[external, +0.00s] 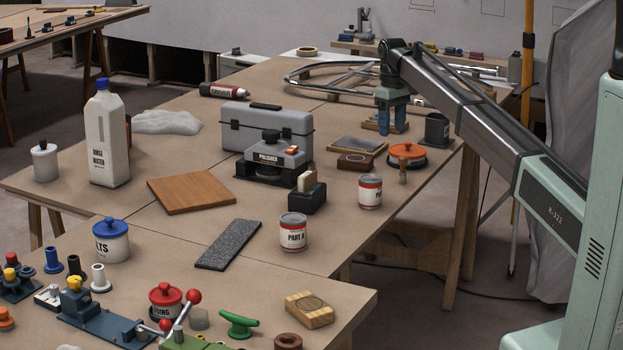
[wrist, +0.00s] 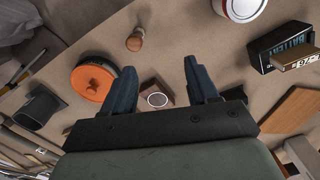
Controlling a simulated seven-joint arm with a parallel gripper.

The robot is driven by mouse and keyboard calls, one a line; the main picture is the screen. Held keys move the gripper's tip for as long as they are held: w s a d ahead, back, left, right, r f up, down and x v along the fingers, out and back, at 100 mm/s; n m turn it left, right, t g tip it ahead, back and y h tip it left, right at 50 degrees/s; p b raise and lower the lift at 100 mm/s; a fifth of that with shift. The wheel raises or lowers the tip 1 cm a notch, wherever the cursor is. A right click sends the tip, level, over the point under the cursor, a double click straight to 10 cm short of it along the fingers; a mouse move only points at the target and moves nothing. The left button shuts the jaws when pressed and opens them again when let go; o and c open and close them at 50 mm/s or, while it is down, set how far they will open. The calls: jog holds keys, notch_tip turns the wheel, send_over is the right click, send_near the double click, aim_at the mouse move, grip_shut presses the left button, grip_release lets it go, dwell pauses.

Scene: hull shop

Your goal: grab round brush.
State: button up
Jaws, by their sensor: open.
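A small upright wooden-handled piece (external: 403,172), which may be the round brush, stands in front of a round orange-topped item (external: 407,153). In the wrist view its rounded wooden head (wrist: 134,41) shows beyond the fingers, apart from the orange item (wrist: 92,81). Its lower end is hard to make out. My gripper (external: 392,133) is open and empty above the far right part of the table, behind these two in the external view. In the wrist view my gripper (wrist: 160,78) has its fingers spread, with a brown block with a pale ring (wrist: 157,98) seen between them.
A dark cup (external: 437,130) stands right of my gripper. A red-banded can (external: 370,191), a dark block with a pale piece (external: 308,195) and a grey toolbox (external: 267,128) stand nearer or left. A curved metal frame (external: 330,80) lies behind. The table's right edge is close.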

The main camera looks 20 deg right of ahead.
aim_at(403, 166)
jog(key=d+m, duration=0.2)
jog(key=m, duration=0.1)
jog(key=d+f+m, duration=0.1)
jog(key=d+m, duration=0.1)
jog(key=shift+w, duration=0.25)
jog(key=m, duration=0.5)
jog(key=shift+w+a, duration=0.1)
jog(key=m, duration=0.5)
jog(key=shift+m, duration=0.3)
jog(key=m, duration=0.5)
jog(key=shift+w, duration=0.15)
jog(key=m, duration=0.3)
jog(key=shift+m, duration=0.3)
jog(key=f, duration=1.4)
jog(key=shift+d, duration=0.2)
jog(key=shift+r, duration=0.1)
